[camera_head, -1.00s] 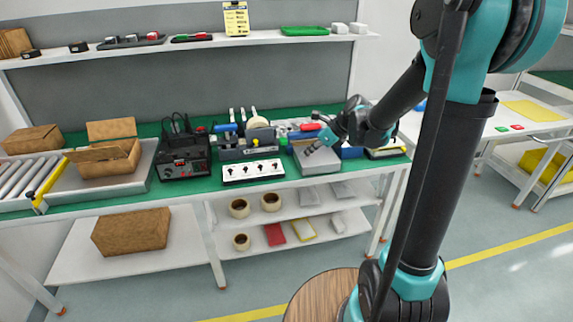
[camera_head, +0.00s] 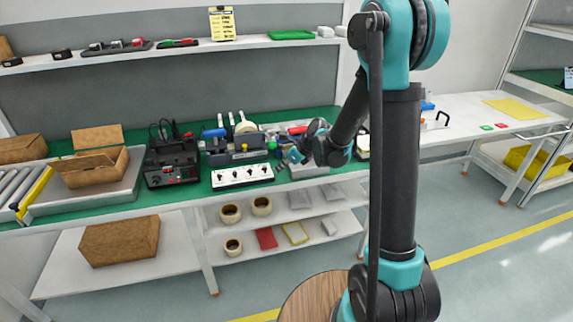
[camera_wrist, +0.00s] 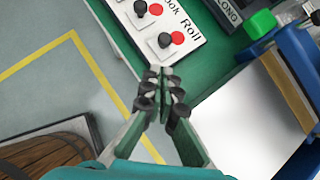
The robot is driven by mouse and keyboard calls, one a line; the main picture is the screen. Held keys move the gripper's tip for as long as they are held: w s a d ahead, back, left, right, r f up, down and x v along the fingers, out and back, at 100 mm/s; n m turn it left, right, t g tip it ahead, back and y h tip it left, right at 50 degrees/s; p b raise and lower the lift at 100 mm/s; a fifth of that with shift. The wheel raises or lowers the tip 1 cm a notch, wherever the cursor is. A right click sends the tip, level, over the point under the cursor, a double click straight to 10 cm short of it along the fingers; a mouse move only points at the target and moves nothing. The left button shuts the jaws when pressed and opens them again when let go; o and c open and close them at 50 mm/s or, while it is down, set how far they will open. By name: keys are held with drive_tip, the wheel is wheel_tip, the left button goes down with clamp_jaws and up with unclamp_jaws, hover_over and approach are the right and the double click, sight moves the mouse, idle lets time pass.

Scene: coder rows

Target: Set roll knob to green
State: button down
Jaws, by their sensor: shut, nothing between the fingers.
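The white control panel (camera_head: 262,174) lies on the green bench top with a row of black knobs. In the wrist view, its near end (camera_wrist: 187,53) carries the printed word "Roll". The roll knob (camera_wrist: 165,40) is black, with a red dot beside it; no green mark shows there. A second black knob (camera_wrist: 140,8) also has a red dot beside it. My gripper (camera_wrist: 165,72) is shut and empty, its fingertips just off the panel's end near the roll knob, apart from it. In the head view, my gripper (camera_head: 284,164) is right of the panel, its fingertips small.
A pale grey box (camera_wrist: 235,110) sits right of my gripper in the wrist view. A green-capped part (camera_wrist: 260,24) and a blue frame (camera_wrist: 300,50) stand near it. A black power unit (camera_head: 173,160) is left of the panel. A round wooden stool (camera_head: 310,298) stands by my base.

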sight(266, 172)
drive_tip(key=shift+w+a+f, duration=0.15)
drive_tip(key=shift+w+a, duration=0.25)
drive_tip(key=shift+a, duration=0.3)
drive_tip(key=shift+w+a+f, duration=0.15)
drive_tip(key=shift+w+a, duration=0.2)
drive_tip(key=shift+a, duration=0.3)
drive_tip(key=w, duration=0.1)
drive_tip(key=w+a, duration=0.1)
drive_tip(key=w, duration=0.1)
drive_tip(key=shift+w, duration=0.25)
